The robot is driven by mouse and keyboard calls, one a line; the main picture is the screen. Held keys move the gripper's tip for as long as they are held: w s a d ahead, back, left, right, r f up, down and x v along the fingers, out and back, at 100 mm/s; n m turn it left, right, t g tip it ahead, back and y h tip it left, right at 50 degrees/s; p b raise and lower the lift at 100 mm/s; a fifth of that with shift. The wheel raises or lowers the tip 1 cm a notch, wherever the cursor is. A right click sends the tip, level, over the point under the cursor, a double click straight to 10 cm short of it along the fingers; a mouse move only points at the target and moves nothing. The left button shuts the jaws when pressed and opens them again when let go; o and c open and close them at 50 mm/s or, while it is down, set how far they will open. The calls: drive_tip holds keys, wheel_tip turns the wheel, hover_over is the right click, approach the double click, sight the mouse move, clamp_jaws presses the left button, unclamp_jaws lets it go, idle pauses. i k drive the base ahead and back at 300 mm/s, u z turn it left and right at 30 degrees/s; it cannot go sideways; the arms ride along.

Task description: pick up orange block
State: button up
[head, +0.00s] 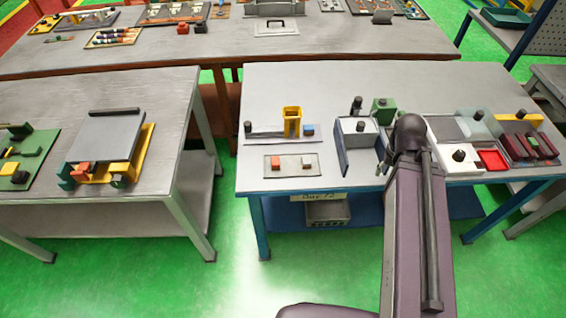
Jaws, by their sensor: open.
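A small orange block (276,165) sits on the left part of a flat grey plate (291,173) near the front left of the blue-legged table. A small pale block (307,162) sits on the same plate, to its right. My arm reaches in from the bottom, right of the plate, to a dark rounded joint over the table. My gripper does not show; whatever lies beyond that joint is hidden.
Behind the plate stand a yellow holder (292,121) and a small blue-topped block (309,130). A white unit with a red tray (492,160) is further right. The front-left table edge is clear.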

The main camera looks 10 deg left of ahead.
sight(275, 164)
drive_tip(key=z, duration=0.1)
drive_tip(key=k, duration=1.7)
drive_tip(key=u, duration=0.65)
drive_tip(key=i, duration=1)
